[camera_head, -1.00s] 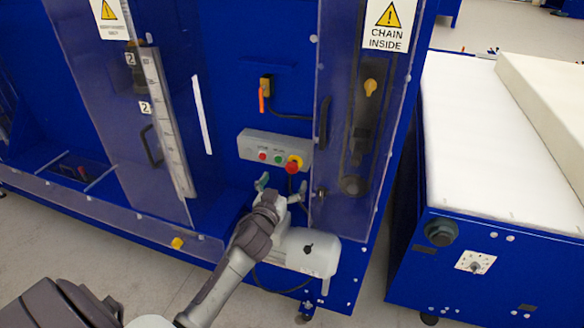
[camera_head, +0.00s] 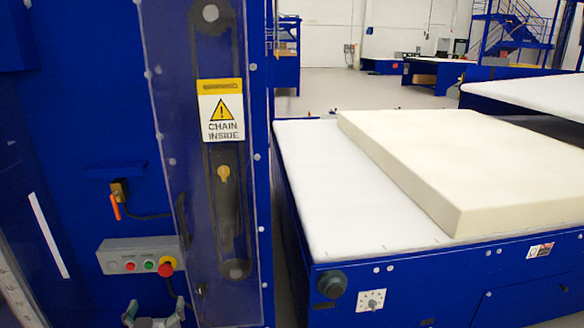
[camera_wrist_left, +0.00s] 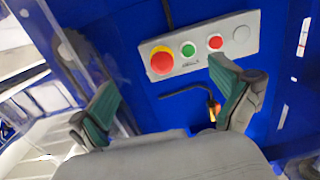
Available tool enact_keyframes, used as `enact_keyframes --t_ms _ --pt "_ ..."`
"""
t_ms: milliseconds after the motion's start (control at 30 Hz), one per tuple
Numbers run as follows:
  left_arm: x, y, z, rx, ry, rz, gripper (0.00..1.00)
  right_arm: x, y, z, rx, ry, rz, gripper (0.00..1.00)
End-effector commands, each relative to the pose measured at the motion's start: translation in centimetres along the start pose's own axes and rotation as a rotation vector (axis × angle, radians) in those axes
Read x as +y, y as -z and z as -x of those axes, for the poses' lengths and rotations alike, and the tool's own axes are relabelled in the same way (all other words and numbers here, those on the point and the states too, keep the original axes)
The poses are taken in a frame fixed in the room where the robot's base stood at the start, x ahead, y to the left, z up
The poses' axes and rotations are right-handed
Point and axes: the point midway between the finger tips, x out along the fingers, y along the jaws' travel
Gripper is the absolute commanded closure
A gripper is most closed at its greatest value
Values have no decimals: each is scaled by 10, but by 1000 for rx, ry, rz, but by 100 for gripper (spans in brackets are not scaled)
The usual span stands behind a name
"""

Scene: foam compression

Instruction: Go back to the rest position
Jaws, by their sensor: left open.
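My left gripper (camera_head: 154,312) shows at the bottom edge of the head view, just below the grey control box (camera_head: 140,256). In the left wrist view the left gripper (camera_wrist_left: 165,100) is open and empty, its two green-padded fingers spread apart. The control box (camera_wrist_left: 200,46) lies ahead of the fingers there, apart from them, with a red emergency button (camera_wrist_left: 162,61), a green button and a smaller red button. My right gripper is not in either view.
The blue machine has a clear guard (camera_head: 165,130) with a chain warning sign (camera_head: 221,110). At right stands a blue table with a white top (camera_head: 330,200) bearing a cream foam block (camera_head: 450,150). A hanging orange-handled switch (camera_head: 115,205) is above the control box. Open floor shows behind.

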Motion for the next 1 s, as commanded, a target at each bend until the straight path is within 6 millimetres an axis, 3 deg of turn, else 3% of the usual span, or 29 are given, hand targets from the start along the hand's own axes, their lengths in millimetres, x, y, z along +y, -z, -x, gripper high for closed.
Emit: enact_keyframes --t_ms 67,233,300,500,867,1000 --pt "4 -23 26 -117 28 -17 0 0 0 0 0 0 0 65" --pt "26 -82 117 -511 16 -97 0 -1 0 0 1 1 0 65" --pt "34 -97 150 -637 -19 -130 0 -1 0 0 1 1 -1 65" --pt "53 -118 222 -879 -133 -200 0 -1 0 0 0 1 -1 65" --pt "75 -124 320 -1155 -349 -298 0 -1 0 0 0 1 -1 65" --pt "78 -157 312 -1178 -353 -306 0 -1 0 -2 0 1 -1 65"
